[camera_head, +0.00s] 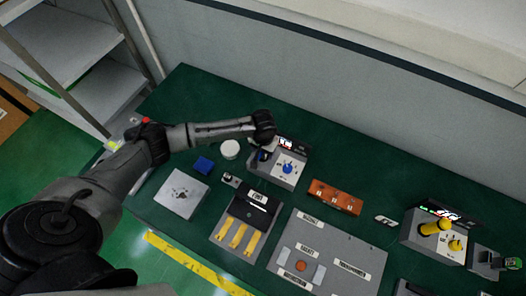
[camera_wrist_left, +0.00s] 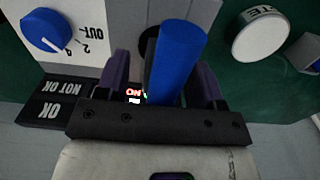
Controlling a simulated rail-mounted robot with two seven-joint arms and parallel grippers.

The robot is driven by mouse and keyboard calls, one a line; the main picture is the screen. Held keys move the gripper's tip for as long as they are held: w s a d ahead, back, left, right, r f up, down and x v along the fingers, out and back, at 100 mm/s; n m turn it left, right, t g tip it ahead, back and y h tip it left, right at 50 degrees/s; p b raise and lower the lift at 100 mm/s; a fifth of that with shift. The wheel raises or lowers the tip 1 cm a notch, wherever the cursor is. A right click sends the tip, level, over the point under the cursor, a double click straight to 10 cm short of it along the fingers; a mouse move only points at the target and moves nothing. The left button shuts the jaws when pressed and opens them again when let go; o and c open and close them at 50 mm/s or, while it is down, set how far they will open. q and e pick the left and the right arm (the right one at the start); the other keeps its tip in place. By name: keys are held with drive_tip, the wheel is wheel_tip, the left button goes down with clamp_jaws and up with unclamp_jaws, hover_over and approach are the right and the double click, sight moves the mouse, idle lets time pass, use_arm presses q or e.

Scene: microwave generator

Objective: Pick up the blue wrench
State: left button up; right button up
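The blue wrench shows as a blue, round-ended handle (camera_wrist_left: 178,55) in the left wrist view, and as a small blue patch (camera_head: 262,155) in the head view. It is by the front of a white-grey device box (camera_head: 288,177) with a blue knob (camera_head: 288,168). The knob also shows in the left wrist view (camera_wrist_left: 46,31). My left gripper (camera_head: 263,146) is over the box's left side. In the left wrist view, its two dark purple fingers (camera_wrist_left: 164,80) stand apart on either side of the blue handle, with a visible gap on the left. My right gripper is not in view.
A white cylinder (camera_head: 230,149), a blue block (camera_head: 204,164) and a grey plate (camera_head: 181,192) lie left of the box. A black holder (camera_head: 252,208), an orange box (camera_head: 335,197), a labelled grey board (camera_head: 345,248) and a yellow-knobbed device (camera_head: 435,237) crowd the green table (camera_head: 335,158).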

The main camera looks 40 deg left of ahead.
use_arm(q)
drive_tip(key=c, duration=1.1)
drive_tip(key=shift+r, duration=0.1)
